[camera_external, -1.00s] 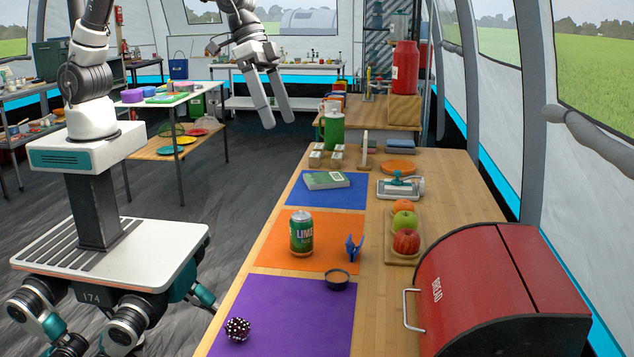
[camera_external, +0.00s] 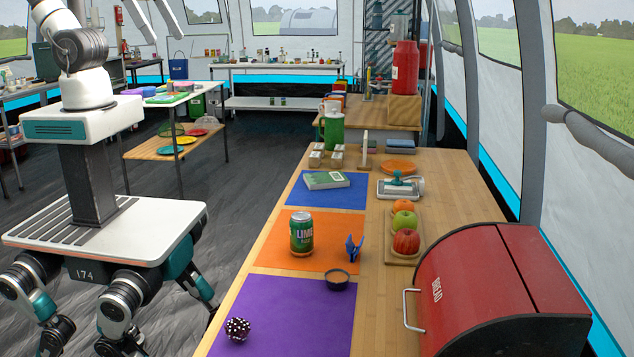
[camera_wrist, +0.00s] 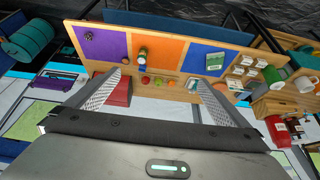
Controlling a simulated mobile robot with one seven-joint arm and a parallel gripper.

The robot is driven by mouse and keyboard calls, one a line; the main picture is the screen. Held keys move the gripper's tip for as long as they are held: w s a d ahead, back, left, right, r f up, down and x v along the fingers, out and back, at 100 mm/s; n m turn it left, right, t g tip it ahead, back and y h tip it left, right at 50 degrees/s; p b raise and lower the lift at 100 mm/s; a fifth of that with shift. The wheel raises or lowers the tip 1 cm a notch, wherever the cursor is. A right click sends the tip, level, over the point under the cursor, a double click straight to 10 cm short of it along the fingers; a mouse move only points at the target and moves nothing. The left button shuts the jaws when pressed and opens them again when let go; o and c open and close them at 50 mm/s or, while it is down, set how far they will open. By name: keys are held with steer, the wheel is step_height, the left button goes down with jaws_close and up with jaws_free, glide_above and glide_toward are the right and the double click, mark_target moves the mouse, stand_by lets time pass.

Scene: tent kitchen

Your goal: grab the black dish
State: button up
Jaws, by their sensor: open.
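The black dish (camera_external: 337,280) is a small, round, shallow bowl. It sits upright on the wooden counter (camera_external: 376,325), at the border of the orange mat (camera_external: 277,249) and the purple mat (camera_external: 296,308). It is too small to make out surely in the wrist view. My gripper (camera_external: 154,20) is at the top left of the external view, high up and far from the dish. In the wrist view my gripper (camera_wrist: 162,78) has its two fingers wide apart with nothing between them.
A green can (camera_external: 302,234) and a blue object (camera_external: 354,247) stand near the dish. A spiky dark ball (camera_external: 237,329) lies on the purple mat. A red bread box (camera_external: 503,285) is to the right. A fruit tray (camera_external: 402,256) is behind it.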

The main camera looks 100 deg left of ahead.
steer(key=shift+c, duration=0.4)
steer(key=c, duration=0.8)
steer(key=shift+c, duration=0.2)
steer(key=shift+w, duration=0.15)
